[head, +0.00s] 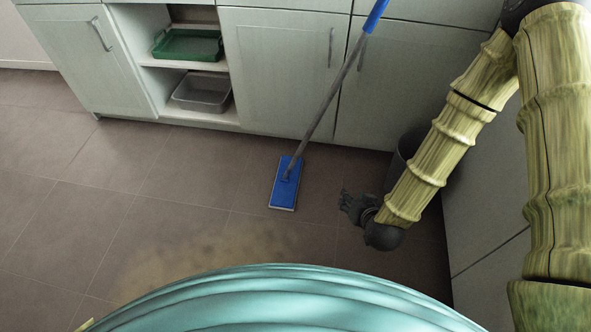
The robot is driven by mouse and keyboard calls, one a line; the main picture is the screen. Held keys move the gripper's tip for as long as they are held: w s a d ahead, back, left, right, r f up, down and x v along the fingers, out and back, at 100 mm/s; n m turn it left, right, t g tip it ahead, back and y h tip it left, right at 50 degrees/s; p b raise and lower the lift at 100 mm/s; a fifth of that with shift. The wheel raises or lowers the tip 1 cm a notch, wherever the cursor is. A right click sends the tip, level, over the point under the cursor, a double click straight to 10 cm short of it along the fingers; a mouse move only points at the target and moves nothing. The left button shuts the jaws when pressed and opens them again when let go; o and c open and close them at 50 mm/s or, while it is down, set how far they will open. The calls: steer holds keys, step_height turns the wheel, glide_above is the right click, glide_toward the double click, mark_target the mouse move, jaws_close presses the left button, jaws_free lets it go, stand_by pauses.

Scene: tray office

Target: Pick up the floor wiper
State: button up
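The floor wiper (325,104) leans against the white cabinets in the head view. Its flat blue head (286,184) rests on the brown tiled floor, and its grey pole rises up and to the right to a blue handle (375,17) at the top edge. My gripper (348,203) is a dark shape low over the floor, to the right of the blue head and apart from it. Nothing shows in it. Its fingers are small and dark, so I cannot tell whether they are open or shut.
White cabinets (275,70) line the back. An open shelf holds a green tray (188,46) and a grey tray (202,92). A dark bin (408,145) stands behind my arm. A brownish stain (205,258) marks the floor. The floor at left is clear.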

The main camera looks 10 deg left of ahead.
steer(key=w+a+r+t, duration=0.4)
steer(key=w+a+r, duration=0.1)
steer(key=w+r, duration=0.55)
steer(key=m+t, duration=0.2)
steer(key=t, duration=0.2)
glide_toward(339, 84)
steer(key=shift+y, duration=0.3)
steer(key=x, duration=0.1)
steer(key=b+x, duration=0.1)
steer(key=x, duration=0.3)
steer(key=shift+d+f, duration=0.25)
steer(key=shift+d, duration=0.05)
steer(key=shift+b+x, duration=1.5)
steer(key=shift+x, duration=1.7)
steer(key=shift+a+r, duration=0.15)
jaws_close()
steer(key=shift+r, duration=0.1)
